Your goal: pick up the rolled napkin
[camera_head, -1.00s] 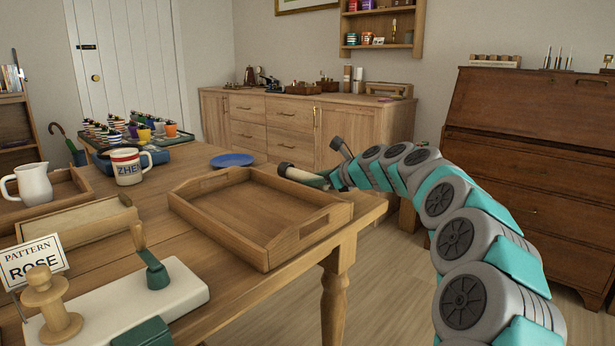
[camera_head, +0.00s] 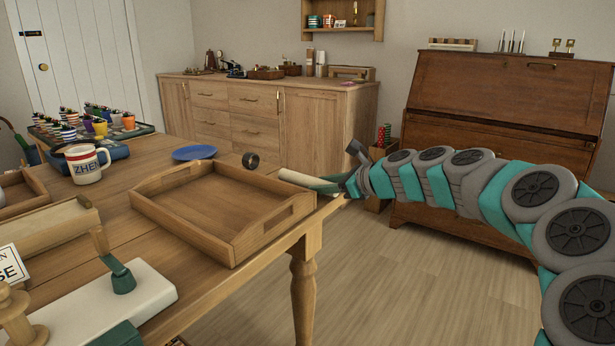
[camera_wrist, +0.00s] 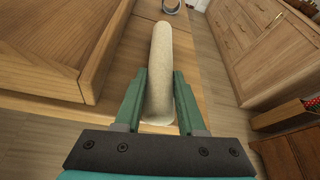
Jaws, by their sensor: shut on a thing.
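The rolled napkin (camera_head: 298,179) is a cream-coloured roll at the right end of the wooden table, beyond the tray's right corner. My gripper (camera_head: 326,186) is shut on it, with green fingers along its near part. In the wrist view the napkin (camera_wrist: 161,68) lies lengthwise between my two fingers (camera_wrist: 160,82) and points away from my palm. Its far end sticks out past the fingertips. I cannot tell whether it touches the tabletop. A dark ring (camera_head: 250,160) stands on the table, apart from the napkin's far end; it also shows in the wrist view (camera_wrist: 171,6).
A wooden tray (camera_head: 180,225) stands close beside the napkin, its wall (camera_wrist: 95,75) left of my fingers. A blue plate (camera_head: 194,153) and a mug (camera_head: 86,164) are farther back.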

